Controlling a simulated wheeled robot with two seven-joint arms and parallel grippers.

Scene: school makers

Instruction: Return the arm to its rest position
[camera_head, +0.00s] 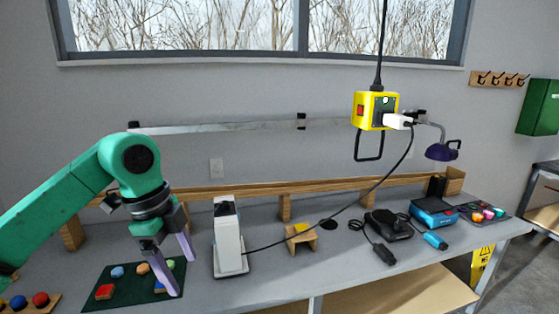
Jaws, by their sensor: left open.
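My left arm comes in from the left, green with a dark wrist. Its left gripper (179,272) is open and empty, with two grey-violet fingers pointing down over the right part of a dark green mat (125,296). Small coloured pieces lie on the mat, among them a red one (105,292) and a blue one (117,272). I cannot tell whether the fingertips touch the mat. My right gripper is not in view.
A white upright device (228,245) stands close right of the gripper; its black cable runs to a yellow hanging power box (375,110). A wooden stand (300,240), black device (388,224) and blue device (433,212) stand further right. Coloured balls (40,300) sit at front left.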

